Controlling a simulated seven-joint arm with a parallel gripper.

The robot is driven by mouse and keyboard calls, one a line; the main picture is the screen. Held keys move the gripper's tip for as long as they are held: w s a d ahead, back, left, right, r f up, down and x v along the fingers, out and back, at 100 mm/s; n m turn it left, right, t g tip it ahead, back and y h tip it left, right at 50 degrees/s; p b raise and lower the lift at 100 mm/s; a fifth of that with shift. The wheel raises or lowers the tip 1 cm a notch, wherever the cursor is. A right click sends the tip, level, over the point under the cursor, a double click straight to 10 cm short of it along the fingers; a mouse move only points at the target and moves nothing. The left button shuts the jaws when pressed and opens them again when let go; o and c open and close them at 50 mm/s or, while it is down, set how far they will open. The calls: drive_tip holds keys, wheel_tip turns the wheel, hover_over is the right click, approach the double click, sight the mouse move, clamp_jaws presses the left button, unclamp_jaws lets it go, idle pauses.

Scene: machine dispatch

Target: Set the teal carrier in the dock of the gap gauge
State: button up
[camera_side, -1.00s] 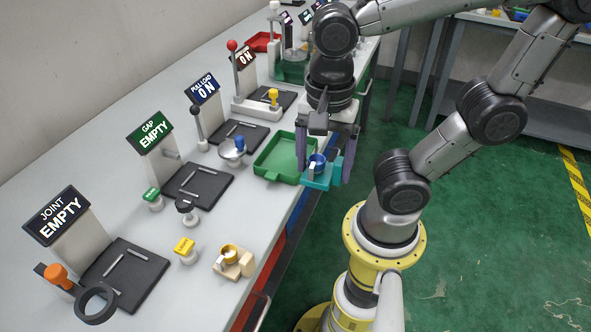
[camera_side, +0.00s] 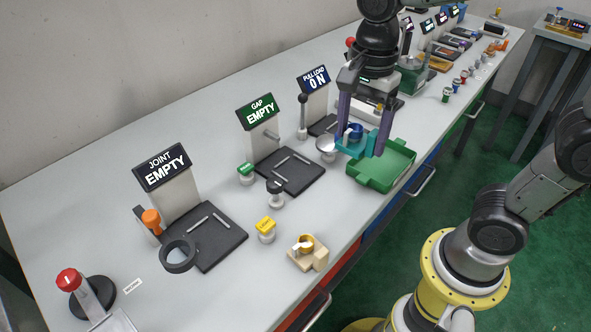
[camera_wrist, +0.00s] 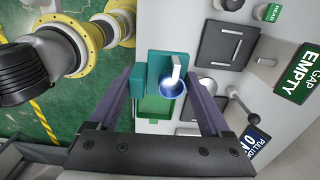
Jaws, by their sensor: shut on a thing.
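The teal carrier (camera_side: 354,147) is between the purple fingers of my gripper (camera_side: 363,130), which is shut on it and holds it above the bench beside the green tray. It bears a blue ring-like part with a white piece. The carrier also shows in the wrist view (camera_wrist: 152,72). The gap gauge has a green sign reading GAP EMPTY (camera_side: 259,112) and a black dock plate (camera_side: 289,171) with two light rails and nothing on it. The gauge stands to the left of my gripper in the side view.
A green tray (camera_side: 397,171) lies under and right of the carrier. A black-knobbed post (camera_side: 275,193), a green button (camera_side: 246,172) and a silver dish (camera_side: 326,150) surround the gap dock. A beige carrier (camera_side: 318,262) sits at the bench's front edge. The joint station (camera_side: 214,234) is farther left.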

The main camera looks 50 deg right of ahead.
drive_tip(key=w+f, duration=0.5)
drive_tip(key=w, duration=0.5)
hover_over(295, 172)
drive_tip(key=f, duration=0.4)
drive_tip(key=shift+s+d+f, duration=0.1)
drive_tip(key=shift+s+f, duration=0.15)
drive_tip(key=shift+s, duration=0.05)
drive_tip(key=f, duration=0.3)
drive_tip(key=shift+w, duration=0.35)
drive_tip(key=shift+f, duration=0.5)
drive_tip(key=shift+f, duration=0.25)
